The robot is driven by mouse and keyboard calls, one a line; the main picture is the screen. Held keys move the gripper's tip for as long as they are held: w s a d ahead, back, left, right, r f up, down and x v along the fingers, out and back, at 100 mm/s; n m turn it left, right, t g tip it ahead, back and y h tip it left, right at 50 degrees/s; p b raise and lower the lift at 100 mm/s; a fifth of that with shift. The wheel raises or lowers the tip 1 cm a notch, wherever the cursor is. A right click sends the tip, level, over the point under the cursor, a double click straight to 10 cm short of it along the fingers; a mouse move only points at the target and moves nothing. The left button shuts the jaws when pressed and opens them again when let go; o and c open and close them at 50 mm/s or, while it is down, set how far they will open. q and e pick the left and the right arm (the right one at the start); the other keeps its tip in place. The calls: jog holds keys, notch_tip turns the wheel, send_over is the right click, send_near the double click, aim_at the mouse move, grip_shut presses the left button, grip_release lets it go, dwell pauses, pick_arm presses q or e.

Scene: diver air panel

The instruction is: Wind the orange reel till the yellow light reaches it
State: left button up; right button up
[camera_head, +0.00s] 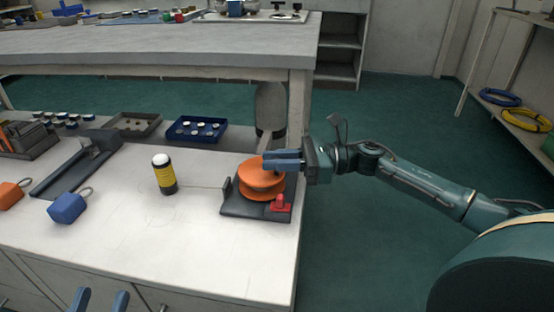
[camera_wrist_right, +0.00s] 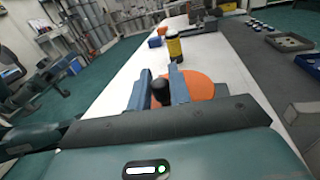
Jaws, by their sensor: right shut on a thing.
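The orange reel (camera_head: 262,181) sits on a dark base plate (camera_head: 240,208) at the table's right end; its disc also shows in the right wrist view (camera_wrist_right: 205,88). My right gripper (camera_head: 268,161) is over the reel and shut on a black knob (camera_wrist_right: 161,86) that stands between its blue fingers. The yellow light (camera_head: 166,178), a yellow and black cylinder with a white top, stands upright left of the reel and apart from it. A thin line runs on the table between them. My left gripper (camera_head: 98,301) shows only its two fingertips, spread apart and empty, at the bottom edge.
A red knob (camera_head: 280,203) is on the base plate's front right corner. A blue padlock-like block (camera_head: 68,208) and an orange one (camera_head: 10,195) lie at the left. A blue tray (camera_head: 196,140) is behind. The table between light and reel is clear.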

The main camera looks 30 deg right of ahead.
grip_shut()
pick_arm(q)
jog(key=shift+r, duration=0.1)
pick_arm(e)
jog(key=shift+t, duration=0.3)
